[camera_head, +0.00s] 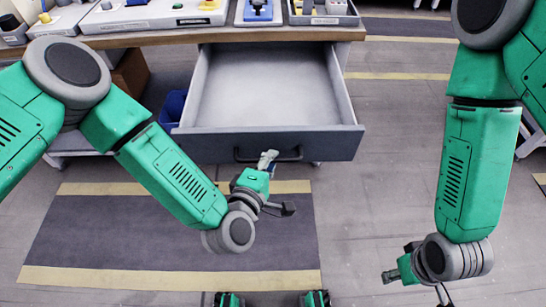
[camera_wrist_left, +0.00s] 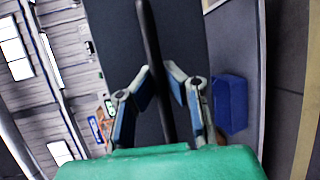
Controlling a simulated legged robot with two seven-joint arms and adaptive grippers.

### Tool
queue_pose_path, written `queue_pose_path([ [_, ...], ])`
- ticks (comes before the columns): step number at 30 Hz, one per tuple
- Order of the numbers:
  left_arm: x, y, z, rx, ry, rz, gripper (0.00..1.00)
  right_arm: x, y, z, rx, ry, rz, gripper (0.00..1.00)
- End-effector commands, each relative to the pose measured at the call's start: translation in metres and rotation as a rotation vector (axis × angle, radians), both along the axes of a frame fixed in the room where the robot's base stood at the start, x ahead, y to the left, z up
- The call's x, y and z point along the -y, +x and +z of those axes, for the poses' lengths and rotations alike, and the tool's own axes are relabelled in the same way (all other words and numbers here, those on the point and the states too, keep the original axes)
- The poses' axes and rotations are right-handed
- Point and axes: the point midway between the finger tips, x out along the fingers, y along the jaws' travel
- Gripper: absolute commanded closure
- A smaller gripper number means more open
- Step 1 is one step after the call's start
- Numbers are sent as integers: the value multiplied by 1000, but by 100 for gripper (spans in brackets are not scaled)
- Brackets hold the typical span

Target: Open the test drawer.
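The test drawer (camera_head: 262,90) under the workbench is pulled far out, and its pale interior looks empty. Its dark front panel (camera_head: 345,142) faces me and has a black bar handle (camera_head: 290,157). My left gripper (camera_head: 268,157) is at the middle of this handle. In the left wrist view, the fingers (camera_wrist_left: 160,72) are closed in on both sides of the black handle bar (camera_wrist_left: 152,40), with the dark drawer front behind it. My right gripper (camera_head: 391,276) hangs low at the right, away from the drawer; its fingers are too small to judge.
The workbench (camera_head: 200,36) carries trays and fixtures along its top. A blue bin (camera_head: 173,108) stands under the bench, left of the drawer; it also shows in the left wrist view (camera_wrist_left: 230,103). A dark floor mat (camera_head: 100,235) with yellow edges lies below. The floor right of the drawer is clear.

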Motion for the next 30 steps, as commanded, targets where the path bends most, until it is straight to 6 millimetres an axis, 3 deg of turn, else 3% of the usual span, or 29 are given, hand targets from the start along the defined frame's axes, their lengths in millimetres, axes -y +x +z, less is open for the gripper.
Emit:
queue_pose_path([
  [9,-6,1,-4,-4,10,13,100,0,0,0,1,0,0,60],
  [11,-6,1,-4,-4,10,12,75,0,0,0,0,0,0,60],
  [12,-6,1,-3,-4,9,12,69,0,0,0,0,0,0,60],
  [23,-1,-4,-1,-2,7,4,69,0,-2,1,2,0,0,60],
  [30,-17,-39,5,-7,6,4,69,0,-2,1,3,0,0,60],
])
